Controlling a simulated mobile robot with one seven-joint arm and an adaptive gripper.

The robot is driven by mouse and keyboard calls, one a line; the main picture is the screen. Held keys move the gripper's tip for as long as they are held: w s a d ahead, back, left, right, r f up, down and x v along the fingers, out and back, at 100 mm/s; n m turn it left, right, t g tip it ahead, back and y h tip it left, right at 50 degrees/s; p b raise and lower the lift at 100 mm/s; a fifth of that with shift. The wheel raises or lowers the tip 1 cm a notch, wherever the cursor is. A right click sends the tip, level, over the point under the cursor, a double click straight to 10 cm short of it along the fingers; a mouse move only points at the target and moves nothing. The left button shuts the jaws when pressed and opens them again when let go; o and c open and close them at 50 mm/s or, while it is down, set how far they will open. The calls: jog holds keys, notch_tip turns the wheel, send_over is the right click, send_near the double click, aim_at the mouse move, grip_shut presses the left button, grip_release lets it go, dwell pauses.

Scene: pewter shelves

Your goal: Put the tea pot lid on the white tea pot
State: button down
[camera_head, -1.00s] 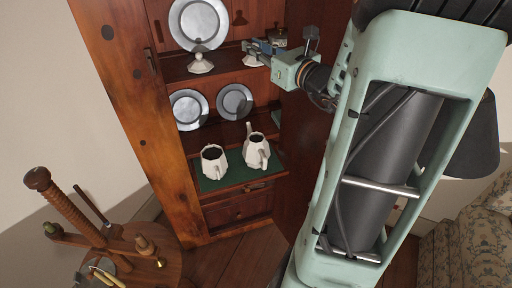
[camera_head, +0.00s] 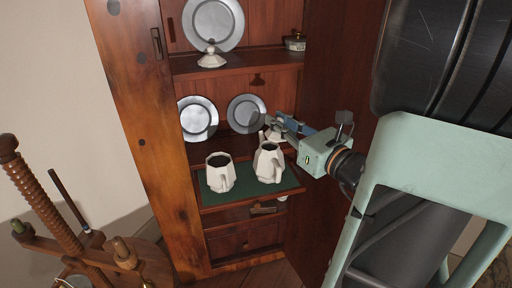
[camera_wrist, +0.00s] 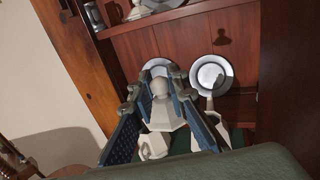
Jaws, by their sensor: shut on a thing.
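My gripper (camera_head: 279,125) is shut on a white lid with a knob (camera_wrist: 164,110), held between its two fingers in the wrist view. In the head view this lid (camera_head: 272,135) is just above and behind the rim of the white tea pot (camera_head: 268,166); I cannot tell whether they touch. The tea pot is upright and open-topped, on the green-lined shelf (camera_head: 244,192). In the wrist view the lid hides much of the pot, whose spout (camera_wrist: 211,112) shows at right. A second white pot (camera_head: 220,176) stands open to its left. Another white lid (camera_head: 211,58) sits on the upper shelf.
Pewter plates (camera_head: 197,118) lean behind the pots, with a larger plate (camera_head: 213,24) above. The upper shelf (camera_head: 255,70) overhangs the pots. The open cabinet door (camera_head: 335,75) is close to my arm at right. A small pot (camera_head: 295,42) stands on the upper shelf.

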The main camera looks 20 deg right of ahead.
jog(key=shift+w+d+f+p, duration=0.15)
jog(key=shift+w+f+p, duration=0.05)
jog(key=shift+w+p, duration=0.3)
jog(key=w+d+f+b, duration=0.1)
jog(key=w+f, duration=0.2)
jog(key=w+d+f+b, duration=0.1)
jog(key=w+f, duration=0.1)
jog(key=w, duration=0.2)
jog(key=w+d+f+b, duration=0.1)
jog(key=w+d+f, duration=0.1)
jog(key=w+f, duration=0.1)
jog(key=shift+w+f, duration=0.35)
jog(key=shift+w, duration=0.3)
jog(key=shift+w+d+f+b, duration=0.1)
jog(key=shift+w+f+b, duration=0.25)
jog(key=shift+f, duration=0.15)
jog(key=shift+f+b, duration=0.7)
jog(key=shift+f, duration=0.8)
jog(key=shift+f, duration=0.2)
jog(key=c, duration=1.9)
grip_release()
